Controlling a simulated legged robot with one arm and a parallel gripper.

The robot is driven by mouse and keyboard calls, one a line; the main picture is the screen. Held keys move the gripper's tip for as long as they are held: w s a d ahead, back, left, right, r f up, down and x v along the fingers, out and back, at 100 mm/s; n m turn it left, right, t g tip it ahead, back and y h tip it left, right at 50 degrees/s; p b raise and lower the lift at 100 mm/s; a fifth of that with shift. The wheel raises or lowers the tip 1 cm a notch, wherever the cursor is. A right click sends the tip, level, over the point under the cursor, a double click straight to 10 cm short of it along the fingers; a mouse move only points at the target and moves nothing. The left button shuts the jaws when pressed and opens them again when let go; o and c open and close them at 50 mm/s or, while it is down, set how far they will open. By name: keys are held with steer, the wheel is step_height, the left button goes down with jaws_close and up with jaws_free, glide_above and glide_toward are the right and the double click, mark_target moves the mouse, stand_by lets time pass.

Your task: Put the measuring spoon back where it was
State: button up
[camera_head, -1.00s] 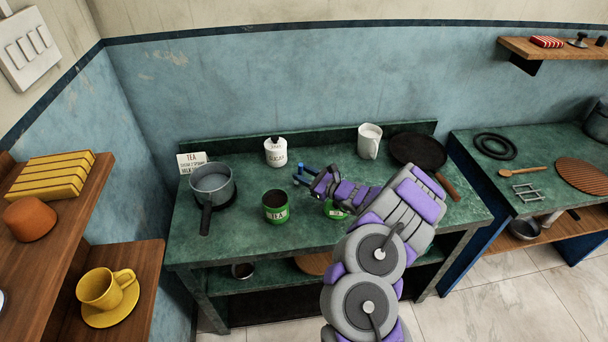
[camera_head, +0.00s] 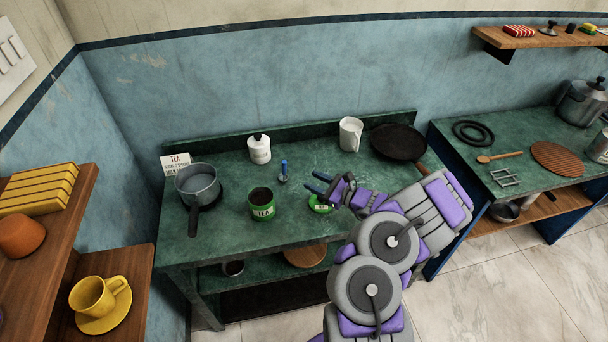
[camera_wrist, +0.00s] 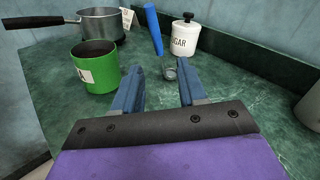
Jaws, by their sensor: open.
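The measuring spoon (camera_head: 283,170) has a blue handle and a small grey bowl. It stands nearly upright on the green counter, right of the white sugar jar (camera_head: 259,149). In the wrist view the spoon (camera_wrist: 154,30) leans slightly, its grey bowl low beside the jar (camera_wrist: 185,37). My gripper (camera_head: 318,183) is open and empty, to the right of and nearer than the spoon. In the wrist view its blue fingers (camera_wrist: 158,90) are apart, with bare counter between them and the spoon beyond. Nothing hides the spoon.
An open green tea tin (camera_head: 262,205) stands left of my gripper, its green lid (camera_head: 320,205) just below the fingers. A grey saucepan (camera_head: 198,184) is at the left, a white jug (camera_head: 350,134) and a dark pan (camera_head: 399,142) at the back right.

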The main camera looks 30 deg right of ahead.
steer(key=shift+s+d, duration=0.2)
steer(key=shift+s, duration=0.3)
steer(key=s+a+r+n+g+y, duration=0.2)
steer(key=a+r+n+g+y, duration=0.25)
steer(key=a+r+n, duration=0.6)
steer(key=s+a+r+n+g+y, duration=0.25)
steer(key=a+r+g, duration=0.45)
steer(key=a, duration=0.9)
steer(key=s+a+r+n+g+h, duration=0.1)
steer(key=s+a+n+g+h, duration=0.2)
steer(key=s, duration=0.4)
steer(key=s+a+r+n+g+h, duration=0.25)
steer(key=s+n, duration=0.25)
steer(key=s, duration=0.3)
steer(key=s+a+n+g+h, duration=0.1)
steer(key=s+a+n+h, duration=0.2)
steer(key=s, duration=0.4)
steer(key=s+d+n+h, duration=0.3)
steer(key=s+d+h, duration=0.3)
steer(key=s+d, duration=0.5)
steer(key=shift+s+f+n+t+h, duration=0.3)
steer(key=shift+s+t+h, duration=0.1)
steer(key=shift+s, duration=0.35)
